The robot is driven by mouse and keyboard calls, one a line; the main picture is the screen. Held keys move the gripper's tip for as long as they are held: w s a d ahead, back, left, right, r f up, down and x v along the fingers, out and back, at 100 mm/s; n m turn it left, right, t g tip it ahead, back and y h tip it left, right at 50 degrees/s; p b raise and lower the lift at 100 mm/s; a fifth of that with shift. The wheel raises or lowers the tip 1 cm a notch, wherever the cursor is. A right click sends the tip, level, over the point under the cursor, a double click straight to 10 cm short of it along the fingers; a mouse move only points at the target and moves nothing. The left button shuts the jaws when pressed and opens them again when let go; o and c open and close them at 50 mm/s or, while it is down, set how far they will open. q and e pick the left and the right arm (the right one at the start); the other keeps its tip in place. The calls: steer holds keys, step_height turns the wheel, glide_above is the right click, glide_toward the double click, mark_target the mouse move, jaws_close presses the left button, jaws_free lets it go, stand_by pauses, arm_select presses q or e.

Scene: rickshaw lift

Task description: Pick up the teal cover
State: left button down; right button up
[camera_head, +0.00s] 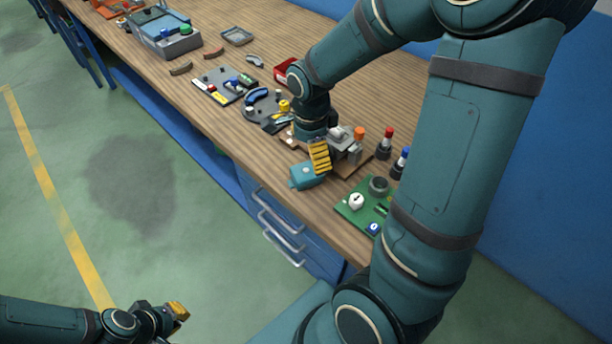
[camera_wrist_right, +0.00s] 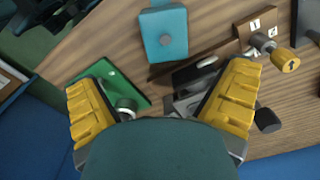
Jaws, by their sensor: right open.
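The teal cover (camera_head: 307,176) lies on the wooden bench near its front edge. My right gripper (camera_head: 319,156) is just behind and above the cover in the head view. In the wrist view my right gripper (camera_wrist_right: 162,100) has its yellow fingers spread wide with nothing held. My left gripper (camera_head: 175,311) hangs over the floor, far from the bench; its finger gap is unclear.
A green circuit board (camera_head: 362,207) lies to the right of the cover. A grey fixture (camera_head: 345,148) and red-topped and blue-topped cylinders (camera_head: 385,143) stand behind. Several parts and a dark plate (camera_head: 223,86) fill the bench to the left. Blue drawers (camera_head: 283,222) are below the edge.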

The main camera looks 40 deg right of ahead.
mark_target(306, 171)
step_height(306, 171, down, 4)
steer(key=shift+r+b, duration=0.1)
steer(key=shift+b, duration=0.25)
steer(key=f, duration=0.2)
steer(key=w+f+b, duration=0.1)
steer(key=f, duration=0.1)
steer(key=shift+a+f, duration=0.15)
steer(key=shift+f+b, duration=0.3)
steer(key=shift+f, duration=0.1)
steer(key=c, duration=1.4)
steer(key=shift+r, duration=0.1)
